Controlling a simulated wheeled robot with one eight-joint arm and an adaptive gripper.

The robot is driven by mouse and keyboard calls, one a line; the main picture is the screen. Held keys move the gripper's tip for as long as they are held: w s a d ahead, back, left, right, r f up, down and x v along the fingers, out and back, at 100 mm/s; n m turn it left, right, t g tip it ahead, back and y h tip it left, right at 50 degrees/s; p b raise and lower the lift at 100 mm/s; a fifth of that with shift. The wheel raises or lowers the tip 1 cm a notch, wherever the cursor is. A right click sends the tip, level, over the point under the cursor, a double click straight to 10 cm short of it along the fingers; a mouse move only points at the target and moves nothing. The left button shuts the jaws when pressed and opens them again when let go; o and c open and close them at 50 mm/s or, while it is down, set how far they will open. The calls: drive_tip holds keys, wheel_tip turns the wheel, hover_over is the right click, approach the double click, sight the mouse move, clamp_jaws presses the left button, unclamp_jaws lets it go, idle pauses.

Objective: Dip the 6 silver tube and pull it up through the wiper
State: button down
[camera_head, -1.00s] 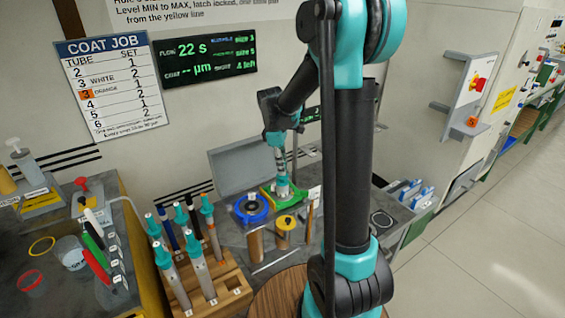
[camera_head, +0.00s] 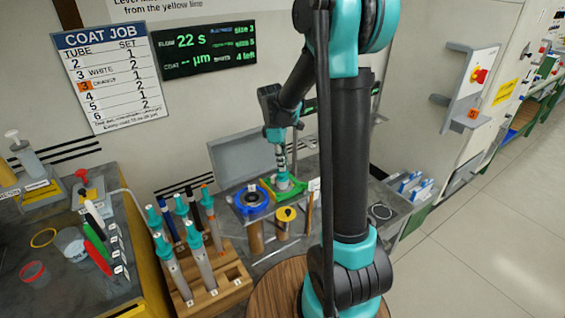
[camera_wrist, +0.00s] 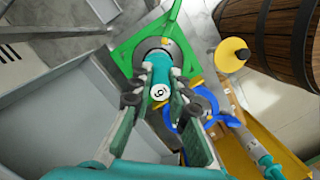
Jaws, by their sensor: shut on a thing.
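My gripper (camera_wrist: 160,100) is shut on the teal cap of a silver tube (camera_wrist: 160,68). The cap carries a round white label that reads as a 6, upside down in the wrist view. The tube stands over the green square station (camera_wrist: 125,60), in line with its round grey opening. In the head view my gripper (camera_head: 280,143) holds the tube roughly upright above the green station (camera_head: 291,188). I cannot tell how deep the tube's lower end is; the station and my fingers hide it.
A blue-ringed pot (camera_head: 251,200) and a yellow-lidded pot (camera_head: 286,214) stand beside the green station. A wooden rack (camera_head: 236,283) with several teal-capped tubes is nearer. A grey panel (camera_head: 243,163) rises behind. The wall display (camera_head: 204,48) reads 22 s.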

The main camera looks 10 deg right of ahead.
drive_tip(key=shift+r, duration=5.55)
wheel_tip(320, 180, up, 11)
wheel_tip(320, 180, up, 10)
idle(0.5)
idle(0.3)
